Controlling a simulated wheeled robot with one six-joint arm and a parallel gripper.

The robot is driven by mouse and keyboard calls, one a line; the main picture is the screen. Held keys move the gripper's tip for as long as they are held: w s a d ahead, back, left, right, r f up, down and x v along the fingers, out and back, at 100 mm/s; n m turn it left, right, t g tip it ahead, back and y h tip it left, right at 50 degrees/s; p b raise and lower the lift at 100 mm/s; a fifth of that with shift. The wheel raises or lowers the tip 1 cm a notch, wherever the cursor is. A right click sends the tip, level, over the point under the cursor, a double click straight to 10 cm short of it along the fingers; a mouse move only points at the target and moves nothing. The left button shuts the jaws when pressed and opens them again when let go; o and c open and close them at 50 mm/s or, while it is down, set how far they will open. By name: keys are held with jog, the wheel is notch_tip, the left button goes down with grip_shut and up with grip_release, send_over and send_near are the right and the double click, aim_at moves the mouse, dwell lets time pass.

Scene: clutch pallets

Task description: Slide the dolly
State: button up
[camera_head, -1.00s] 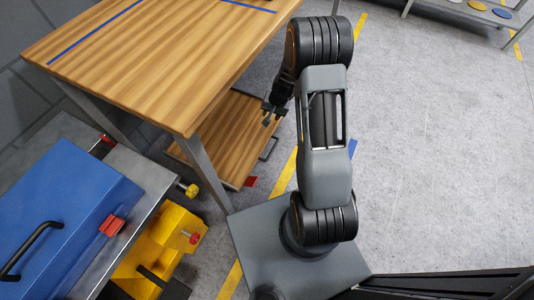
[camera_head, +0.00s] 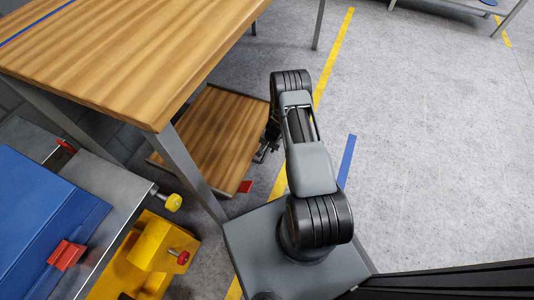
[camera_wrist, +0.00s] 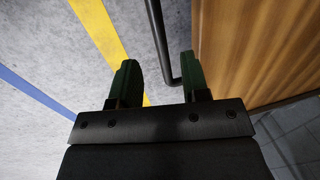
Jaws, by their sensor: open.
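The dolly (camera_head: 212,125), a low wooden platform, stands on the floor under the wooden table. Its deck also fills the right of the wrist view (camera_wrist: 255,45). Its black bar handle (camera_wrist: 158,30) runs down between the lines of my two fingers in the wrist view and bends toward the right finger. My gripper (camera_wrist: 158,70) is open, with one finger on each side of the handle; whether they touch it I cannot tell. In the head view my gripper (camera_head: 266,148) is at the dolly's right edge and hides most of the handle.
The table (camera_head: 130,60) overhangs the dolly, with its leg (camera_head: 185,165) close by. A blue box (camera_head: 40,220) and yellow equipment (camera_head: 150,250) stand at the left. A yellow line (camera_head: 333,60) and blue line (camera_head: 347,160) mark the floor. The floor at right is clear.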

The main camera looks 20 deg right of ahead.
aim_at(266, 152)
jog(key=shift+w+a+f+b, duration=0.15)
jog(key=shift+f+b, duration=0.1)
jog(key=shift+f, duration=0.6)
jog(key=shift+w+a+f+b, duration=0.1)
jog(key=shift+f+b, duration=0.2)
jog(key=shift+f, duration=0.55)
jog(key=shift+w+a+f+b, duration=0.15)
jog(key=shift+f+b, duration=0.1)
jog(key=shift+f, duration=0.6)
jog(key=shift+d, duration=0.1)
jog(key=shift+c, duration=0.2)
grip_shut()
